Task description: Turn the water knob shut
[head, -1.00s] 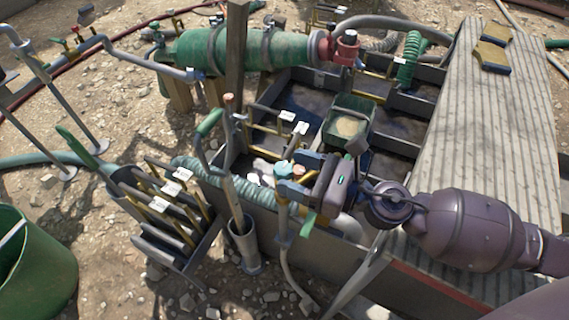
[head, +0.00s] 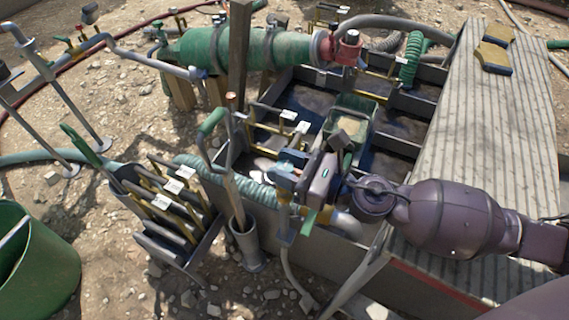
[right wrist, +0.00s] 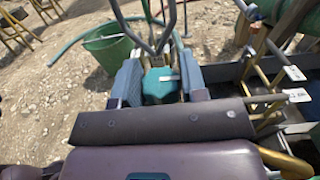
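The water knob is a small teal cap (right wrist: 160,86) on an upright pipe. In the right wrist view it sits between the two blue-grey fingers of my right gripper (right wrist: 162,78). The fingers are apart, one on each side of it, with only a narrow gap at the right finger; firm contact cannot be made out. In the head view my right gripper (head: 289,169) reaches in from the right, and the knob (head: 283,166) is partly hidden by the fingers. My left gripper is not in view.
A green-handled lever (head: 212,122) stands just left of the gripper. A rack of metal gates (head: 172,205) and a green bucket (head: 40,258) are further left. The tank (head: 310,105) lies behind, with a plank walkway (head: 480,130) on the right.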

